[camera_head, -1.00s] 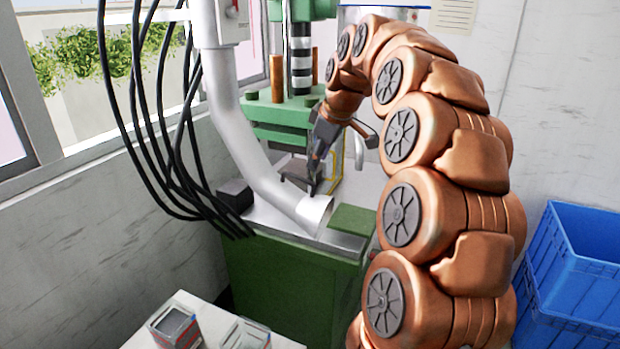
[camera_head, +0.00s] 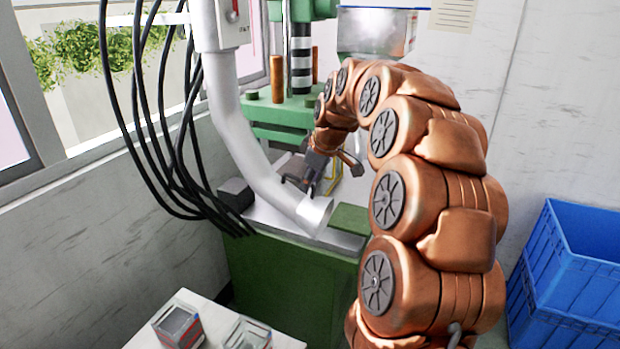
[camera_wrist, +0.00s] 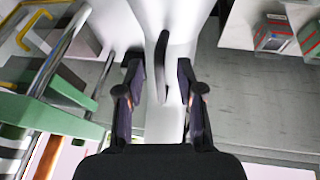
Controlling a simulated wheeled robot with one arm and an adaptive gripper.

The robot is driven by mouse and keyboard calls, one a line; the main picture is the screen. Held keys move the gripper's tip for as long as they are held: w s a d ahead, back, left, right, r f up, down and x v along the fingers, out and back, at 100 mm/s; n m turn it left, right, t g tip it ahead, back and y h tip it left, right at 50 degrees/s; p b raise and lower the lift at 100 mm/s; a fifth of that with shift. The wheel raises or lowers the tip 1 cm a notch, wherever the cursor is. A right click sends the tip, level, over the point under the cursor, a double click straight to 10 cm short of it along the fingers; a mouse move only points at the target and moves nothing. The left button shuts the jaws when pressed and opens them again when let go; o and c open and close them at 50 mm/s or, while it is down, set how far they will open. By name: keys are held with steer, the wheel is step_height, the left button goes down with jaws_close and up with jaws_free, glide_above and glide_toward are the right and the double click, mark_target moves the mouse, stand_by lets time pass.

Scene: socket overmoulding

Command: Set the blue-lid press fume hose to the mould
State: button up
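The fume hose (camera_head: 255,165) is a pale grey pipe that comes down from a grey box and ends in a flared silver mouth (camera_head: 314,214) over the press bed. In the wrist view the pipe (camera_wrist: 172,25) runs behind a dark curved handle (camera_wrist: 162,65). My gripper (camera_wrist: 158,68) is open, with one finger on each side of the handle and no clear contact. In the head view my gripper (camera_head: 297,184) is just behind the hose, partly hidden. The green press (camera_head: 290,275) has a clear hopper with a blue rim (camera_head: 378,30). I cannot make out the mould.
Black cables (camera_head: 175,150) hang left of the hose. A black block (camera_head: 235,194) sits on the press bed. A white table (camera_head: 205,312) with small boxes stands at the front left. Blue crates (camera_head: 565,270) stand at the right. Green press parts (camera_wrist: 45,115) are close at the wrist view's left.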

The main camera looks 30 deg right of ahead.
steer(key=shift+c, duration=0.4)
jaws_close()
steer(key=shift+d, duration=0.1)
